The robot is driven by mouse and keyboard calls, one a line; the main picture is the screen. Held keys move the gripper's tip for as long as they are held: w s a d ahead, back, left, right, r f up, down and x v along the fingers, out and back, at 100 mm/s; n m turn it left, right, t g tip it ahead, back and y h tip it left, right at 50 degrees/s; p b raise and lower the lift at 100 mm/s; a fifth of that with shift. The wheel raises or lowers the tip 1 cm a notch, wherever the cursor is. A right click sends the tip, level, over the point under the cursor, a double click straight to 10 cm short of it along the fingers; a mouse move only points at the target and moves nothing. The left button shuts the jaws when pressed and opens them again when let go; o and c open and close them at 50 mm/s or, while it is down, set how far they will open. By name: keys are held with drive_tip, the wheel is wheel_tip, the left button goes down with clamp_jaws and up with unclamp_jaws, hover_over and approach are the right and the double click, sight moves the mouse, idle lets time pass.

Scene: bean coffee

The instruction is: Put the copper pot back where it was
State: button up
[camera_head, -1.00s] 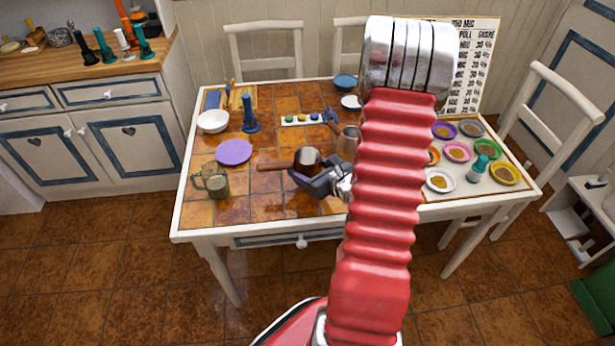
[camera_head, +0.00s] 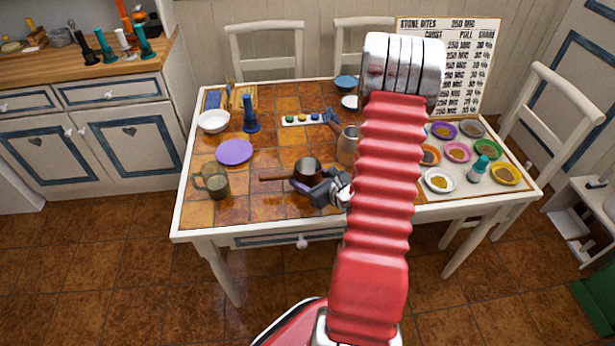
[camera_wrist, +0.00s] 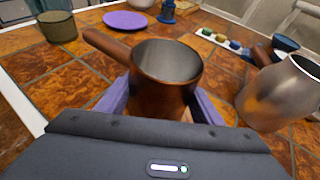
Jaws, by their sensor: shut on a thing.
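The copper pot (camera_head: 307,168) has a long handle pointing left and a dark, open inside. It is near the table's front middle in the head view. My gripper (camera_head: 306,184) is shut on the pot's body from the near right side. In the wrist view the pot (camera_wrist: 166,75) stands upright between my two purple fingers (camera_wrist: 160,108), which lie along its sides. I cannot tell whether the pot's base touches the tiles.
A metal jug (camera_head: 348,146) stands close to the right of the pot. A green mug (camera_head: 217,187) and purple disc (camera_head: 234,152) are to the left. Several coloured dishes (camera_head: 457,152) fill the right end. The tiles at front left (camera_head: 252,208) are clear.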

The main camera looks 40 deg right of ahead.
drive_tip(key=o, duration=1.3)
drive_tip(key=v, duration=1.2)
